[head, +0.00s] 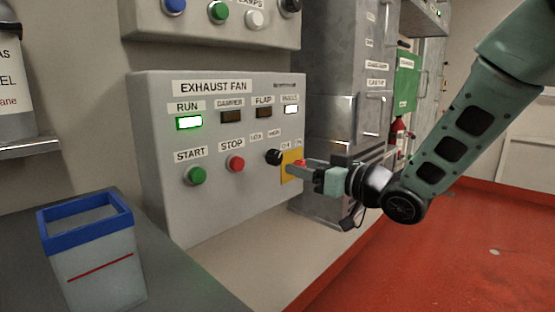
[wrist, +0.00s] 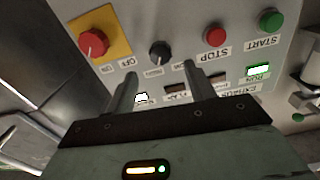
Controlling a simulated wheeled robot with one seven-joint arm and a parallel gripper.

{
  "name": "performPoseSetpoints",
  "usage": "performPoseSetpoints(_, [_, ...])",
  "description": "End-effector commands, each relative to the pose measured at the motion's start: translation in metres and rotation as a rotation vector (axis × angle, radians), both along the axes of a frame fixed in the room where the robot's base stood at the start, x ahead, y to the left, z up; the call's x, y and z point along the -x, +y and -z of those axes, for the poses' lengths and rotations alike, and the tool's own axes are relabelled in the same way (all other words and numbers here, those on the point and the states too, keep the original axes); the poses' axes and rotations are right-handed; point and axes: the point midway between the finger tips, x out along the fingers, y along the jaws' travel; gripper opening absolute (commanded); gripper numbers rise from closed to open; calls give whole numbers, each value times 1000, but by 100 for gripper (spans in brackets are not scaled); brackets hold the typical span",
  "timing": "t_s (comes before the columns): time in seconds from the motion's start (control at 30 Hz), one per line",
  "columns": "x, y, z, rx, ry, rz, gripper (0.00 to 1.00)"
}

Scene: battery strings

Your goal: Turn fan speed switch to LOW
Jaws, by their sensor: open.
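The exhaust fan panel (head: 225,220) is a light grey box on the wall. Its black knob (head: 273,157), with small labels above that appear to read LOW and HIGH, sits right of the red STOP button; its pointer direction is too small to tell. In the wrist view, which is upside down, the black knob (wrist: 160,52) shows just beyond and between my fingertips. My gripper (head: 293,168) is open and empty in front of the panel's right side, also seen in the wrist view (wrist: 159,68). No contact with the knob is visible.
A red OFF/ON knob on a yellow plate (wrist: 93,43) is beside the black knob, partly hidden by my gripper in the head view. Red STOP (head: 236,163) and green START (head: 195,176) buttons lie left. The RUN lamp (head: 189,123) is lit. A blue-rimmed bin (head: 95,262) stands lower left.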

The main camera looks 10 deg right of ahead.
Motion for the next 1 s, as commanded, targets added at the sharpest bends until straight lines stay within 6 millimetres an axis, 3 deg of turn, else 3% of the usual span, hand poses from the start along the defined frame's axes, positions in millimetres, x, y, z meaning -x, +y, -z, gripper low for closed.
performPoseSetpoints(0.2, [-37,26,2,-1,0,-3,54])
performPoseSetpoints(0.4, [-62,42,1,0,0,-1,54])
performPoseSetpoints(0.87, [-72,49,0,0,0,0,54])
performPoseSetpoints(1.0, [-72,49,0,0,0,0,18])
